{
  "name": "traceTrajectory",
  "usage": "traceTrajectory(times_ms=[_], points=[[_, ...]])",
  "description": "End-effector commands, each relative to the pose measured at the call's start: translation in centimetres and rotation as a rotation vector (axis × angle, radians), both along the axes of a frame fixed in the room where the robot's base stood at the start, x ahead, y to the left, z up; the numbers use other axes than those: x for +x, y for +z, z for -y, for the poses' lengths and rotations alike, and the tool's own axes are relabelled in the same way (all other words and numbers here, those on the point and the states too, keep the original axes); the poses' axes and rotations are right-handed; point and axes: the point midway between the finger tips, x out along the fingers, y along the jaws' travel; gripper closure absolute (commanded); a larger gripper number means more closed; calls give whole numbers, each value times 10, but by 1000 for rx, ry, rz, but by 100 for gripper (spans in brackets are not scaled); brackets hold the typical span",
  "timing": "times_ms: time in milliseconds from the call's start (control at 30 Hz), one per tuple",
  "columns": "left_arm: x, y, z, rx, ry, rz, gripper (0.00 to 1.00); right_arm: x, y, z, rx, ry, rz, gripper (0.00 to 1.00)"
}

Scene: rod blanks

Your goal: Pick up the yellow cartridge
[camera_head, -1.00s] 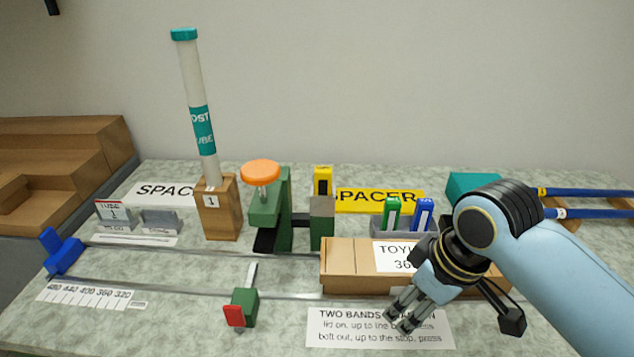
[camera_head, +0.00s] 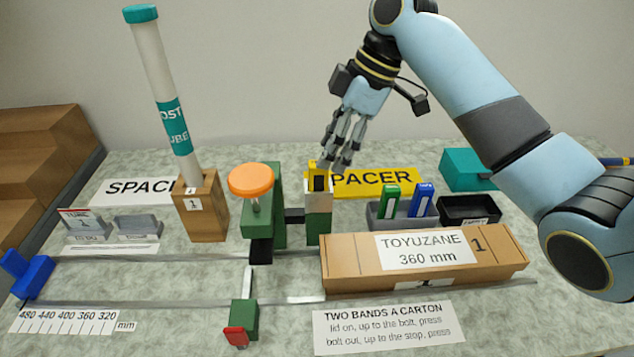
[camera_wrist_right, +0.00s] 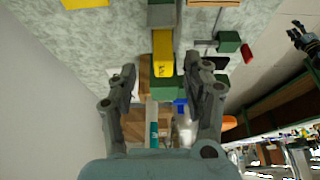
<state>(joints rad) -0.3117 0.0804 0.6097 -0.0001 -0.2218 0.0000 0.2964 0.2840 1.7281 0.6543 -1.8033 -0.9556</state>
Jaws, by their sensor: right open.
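The yellow cartridge (camera_head: 319,172) stands upright in the holder of the green press (camera_head: 279,205), its top showing. It also shows in the right wrist view (camera_wrist_right: 163,52), between and beyond the fingertips. My right gripper (camera_head: 343,153) is open and empty, just above and to the right of the cartridge, fingers pointing down. Its fingers frame the cartridge in the wrist view (camera_wrist_right: 161,80); I cannot tell whether they touch it. A dark hand at the wrist view's right edge looks like my left gripper (camera_wrist_right: 300,37); its jaw state is unclear.
Green (camera_head: 388,202) and blue (camera_head: 421,199) cartridges stand in a grey rack right of the press. A black tray (camera_head: 470,209) is beside them. The carton (camera_head: 350,268) lies in front. The tall tube (camera_head: 165,95) and orange knob (camera_head: 251,180) rise on the left.

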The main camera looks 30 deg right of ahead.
Motion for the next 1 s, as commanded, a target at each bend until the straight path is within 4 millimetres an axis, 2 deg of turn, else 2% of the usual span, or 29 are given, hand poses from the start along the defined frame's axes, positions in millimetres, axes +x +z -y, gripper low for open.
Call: traceTrajectory(times_ms=[300,433,633,1000], points=[[22,8,1,-1,-2,33,60,4,-41,-18,2,-2,-4,50],[23,8,1,-1,-2,36,60,6,-47,-20,0,-1,0,50],[21,7,1,-1,-1,31,60,6,-48,-20,0,-1,0,51],[15,7,1,-1,-1,23,60,6,-47,-20,-1,-2,-1,100]])
